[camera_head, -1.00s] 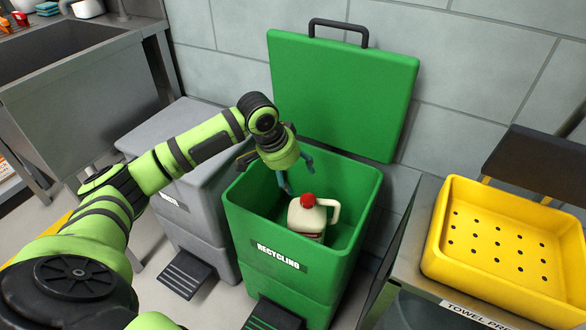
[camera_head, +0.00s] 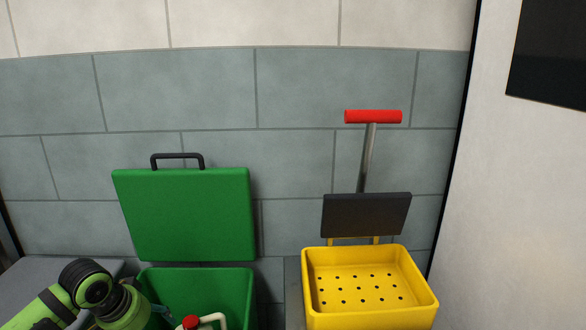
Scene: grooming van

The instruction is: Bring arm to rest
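My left arm (camera_head: 92,290) comes in at the lower left, with its wrist over the left side of the green recycling bin (camera_head: 222,283). Only a small part of the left gripper (camera_head: 163,312) shows at the bottom edge, so its opening cannot be judged. A white jug with a red cap (camera_head: 191,322) and a pale handle shows inside the bin, cut off by the frame's bottom. It is to the right of the gripper. My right gripper is not in view.
The bin's green lid (camera_head: 190,215) stands open against the tiled wall. A yellow perforated tray (camera_head: 316,313) with a dark plate (camera_head: 366,214) and a red-handled lever (camera_head: 373,117) behind it is at right. A grey bin lid (camera_head: 40,275) is at lower left.

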